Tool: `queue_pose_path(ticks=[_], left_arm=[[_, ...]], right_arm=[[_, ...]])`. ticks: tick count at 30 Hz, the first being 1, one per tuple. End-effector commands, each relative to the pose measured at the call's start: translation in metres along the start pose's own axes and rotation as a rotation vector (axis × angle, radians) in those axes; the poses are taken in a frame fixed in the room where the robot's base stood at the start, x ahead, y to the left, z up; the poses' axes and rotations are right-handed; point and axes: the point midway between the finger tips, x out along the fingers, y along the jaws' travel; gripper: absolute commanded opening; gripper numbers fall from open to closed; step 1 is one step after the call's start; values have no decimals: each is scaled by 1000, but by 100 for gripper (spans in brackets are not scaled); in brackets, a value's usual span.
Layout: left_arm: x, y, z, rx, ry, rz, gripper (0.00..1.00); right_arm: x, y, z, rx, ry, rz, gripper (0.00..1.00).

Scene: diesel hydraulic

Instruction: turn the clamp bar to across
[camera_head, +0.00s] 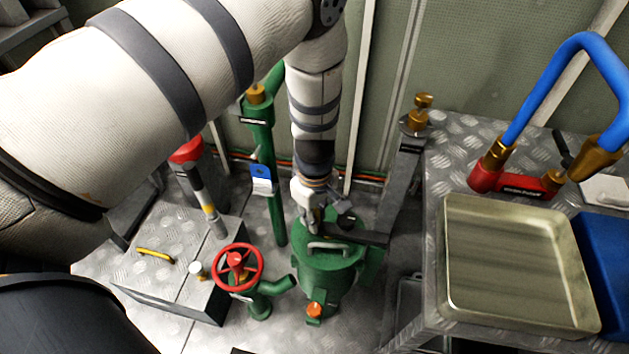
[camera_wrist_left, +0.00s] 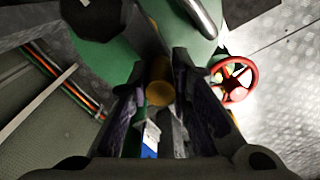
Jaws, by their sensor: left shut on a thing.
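The dark clamp bar (camera_head: 358,238) lies over the lid of a green pot-like vessel (camera_head: 325,272). A metal handle (camera_head: 328,246) stands on that lid, and it also shows at the top of the left wrist view (camera_wrist_left: 203,16). My left gripper (camera_head: 312,218) reaches down from above at the left end of the bar. In the left wrist view its dark fingers (camera_wrist_left: 158,88) are close around a part of the bar, with a round brass-coloured piece (camera_wrist_left: 159,95) between them. The fingers and wrist hide much of the held part. My right gripper is not in view.
A red handwheel (camera_head: 238,266) stands left of the vessel. A green pipe column (camera_head: 263,165) rises behind it. A grey post (camera_head: 402,175) stands to the right. A metal tray (camera_head: 515,265) and blue hose (camera_head: 560,75) are on the right bench.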

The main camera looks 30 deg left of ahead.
Motion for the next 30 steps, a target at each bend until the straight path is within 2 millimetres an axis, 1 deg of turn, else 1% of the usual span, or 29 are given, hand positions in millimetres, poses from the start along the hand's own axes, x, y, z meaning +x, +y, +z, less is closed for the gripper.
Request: queue_pose_path(ticks=[1, 8, 9, 11, 20, 23, 30], left_arm=[[1, -3, 4, 3, -8, -10, 0], [2, -4, 4, 3, -10, -12, 0], [2, -4, 4, 3, -10, -12, 28], [2, -4, 4, 3, -9, -12, 40], [-1, -2, 2, 2, -5, -6, 40], [-15, 0, 2, 2, -4, -3, 40], [-80, -1, 2, 4, -3, -3, 40]], right_arm=[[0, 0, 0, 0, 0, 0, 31], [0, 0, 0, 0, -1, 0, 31], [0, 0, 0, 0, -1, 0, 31], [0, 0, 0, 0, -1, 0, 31], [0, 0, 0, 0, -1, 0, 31], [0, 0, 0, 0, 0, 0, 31], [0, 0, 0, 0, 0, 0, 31]])
